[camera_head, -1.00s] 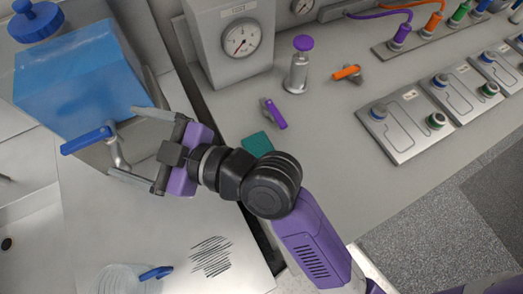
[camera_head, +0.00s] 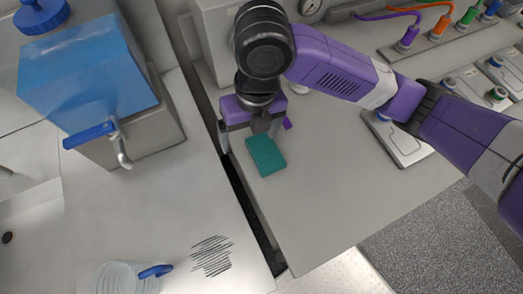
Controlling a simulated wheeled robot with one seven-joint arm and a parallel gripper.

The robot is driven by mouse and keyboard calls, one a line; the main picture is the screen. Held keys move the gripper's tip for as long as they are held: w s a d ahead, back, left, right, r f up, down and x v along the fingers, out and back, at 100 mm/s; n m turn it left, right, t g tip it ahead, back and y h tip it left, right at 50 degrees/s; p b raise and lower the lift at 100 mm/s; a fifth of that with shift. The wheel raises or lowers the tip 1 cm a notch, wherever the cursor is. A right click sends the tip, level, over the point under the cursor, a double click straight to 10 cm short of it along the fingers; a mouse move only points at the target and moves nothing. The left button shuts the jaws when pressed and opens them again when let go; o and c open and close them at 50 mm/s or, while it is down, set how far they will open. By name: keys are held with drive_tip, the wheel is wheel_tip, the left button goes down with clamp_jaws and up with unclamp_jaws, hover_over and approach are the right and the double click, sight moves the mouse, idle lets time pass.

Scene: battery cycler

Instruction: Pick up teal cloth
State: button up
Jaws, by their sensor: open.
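The teal cloth (camera_head: 266,156) is a small folded rectangle lying flat on the grey bench, near its left edge beside the dark gap. My gripper (camera_head: 250,143) is at the cloth's far edge, pointing down, with its purple body just beyond the cloth. One finger shows to the left of the cloth. I cannot tell whether a fingertip touches the cloth.
A dark gap (camera_head: 236,178) runs between the two benches. On the left stand a blue tank (camera_head: 88,75) with a tap (camera_head: 120,145) and a clear container (camera_head: 122,279). A grey panel (camera_head: 398,140) lies right, under my arm. The bench right of the cloth is clear.

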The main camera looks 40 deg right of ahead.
sight(265, 151)
drive_tip(key=d, duration=0.2)
drive_tip(key=s+d+h, duration=0.1)
drive_tip(key=shift+d+f+n+g, duration=0.2)
drive_tip(key=shift+f+n+g, duration=0.05)
drive_tip(key=shift+n+g, duration=0.05)
drive_tip(key=shift+s+d+f, duration=0.1)
drive_tip(key=shift+f, duration=0.3)
drive_tip(key=shift+s+f+p, duration=0.15)
drive_tip(key=shift+f+p, duration=0.4)
drive_tip(key=shift+f, duration=2.85)
drive_tip(key=c, duration=1.4)
drive_tip(key=shift+c, duration=0.2)
drive_tip(key=shift+r, duration=0.15)
wheel_tip(265, 151, up, 20)
drive_tip(key=shift+f, duration=0.1)
